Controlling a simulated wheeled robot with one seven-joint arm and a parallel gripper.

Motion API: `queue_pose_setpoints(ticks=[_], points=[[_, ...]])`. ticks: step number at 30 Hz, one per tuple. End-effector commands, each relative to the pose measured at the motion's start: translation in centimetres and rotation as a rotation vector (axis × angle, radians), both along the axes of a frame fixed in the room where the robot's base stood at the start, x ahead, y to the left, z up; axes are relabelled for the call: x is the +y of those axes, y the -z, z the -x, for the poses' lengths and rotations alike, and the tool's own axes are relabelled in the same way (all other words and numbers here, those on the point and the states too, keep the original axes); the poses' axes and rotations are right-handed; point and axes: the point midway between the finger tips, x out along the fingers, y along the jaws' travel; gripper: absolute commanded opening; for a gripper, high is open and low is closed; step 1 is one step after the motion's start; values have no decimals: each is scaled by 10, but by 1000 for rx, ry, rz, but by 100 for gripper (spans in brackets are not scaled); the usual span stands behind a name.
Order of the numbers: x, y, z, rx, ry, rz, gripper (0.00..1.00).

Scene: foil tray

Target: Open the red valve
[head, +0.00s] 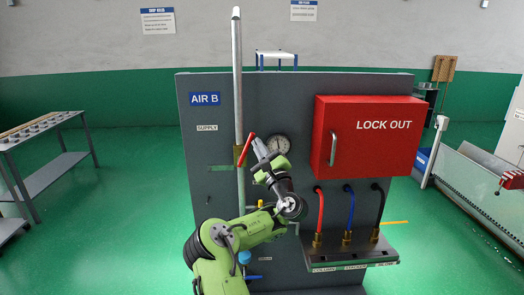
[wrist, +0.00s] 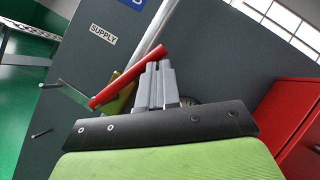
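The red valve handle (head: 245,150) is a slim bar on a brass-coloured valve body (head: 238,155), on the vertical grey pipe. It stands tilted, its upper end leaning right. In the wrist view the handle (wrist: 122,80) runs diagonally past the fingertips, with its upper end just beyond them. My gripper (head: 257,143) is right beside the handle's upper part. In the wrist view the fingers of my gripper (wrist: 154,70) are together, with no handle visible between them. I cannot tell whether they touch the handle.
The grey panel (head: 290,90) carries a gauge (head: 278,144) right of the pipe (head: 238,80) and a red lock-out box (head: 365,140) further right. Red, blue and black hoses rise from a shelf (head: 350,255) below the box. A table (head: 45,125) stands at left.

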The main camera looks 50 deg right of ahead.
Motion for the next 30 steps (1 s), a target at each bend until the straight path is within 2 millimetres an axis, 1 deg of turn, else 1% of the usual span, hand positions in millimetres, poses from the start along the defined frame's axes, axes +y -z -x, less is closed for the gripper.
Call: queue_pose_setpoints(ticks=[1, 9, 18, 30], points=[[2, -5, -2, 0, 0, 1, 0], [11, -15, -12, -1, 1, 2, 0], [16, -19, -18, -3, 1, 0, 0], [18, -20, -20, -2, 1, 0, 0]])
